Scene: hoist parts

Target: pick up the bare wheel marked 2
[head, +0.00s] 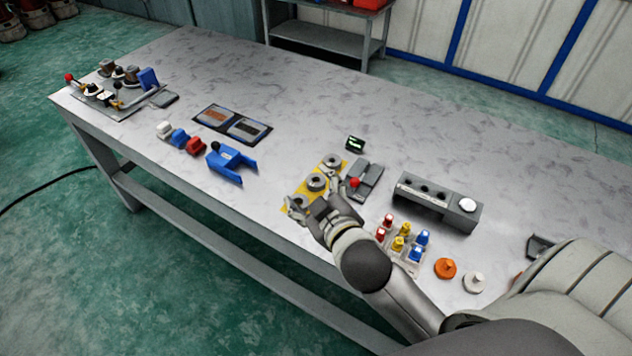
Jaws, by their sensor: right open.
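Grey round wheels lie in a row on a yellow board (286,209) near the front edge of the table. The far wheel (332,160) and the middle wheel (316,181) show well. The near wheel (298,202) is partly hidden by my right gripper. The numbers on the wheels are too small to read, so I cannot tell which is marked 2. My right gripper (312,192) is open, its fingers spread over the near part of the board around the near and middle wheels. I cannot tell whether it touches them. My left gripper is out of view.
Right of the board stand a grey block with a red knob (355,182), a rack of coloured pegs (401,246) and a grey box (432,198). An orange disc (445,268) lies near my arm. A blue bracket (228,163) lies left.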

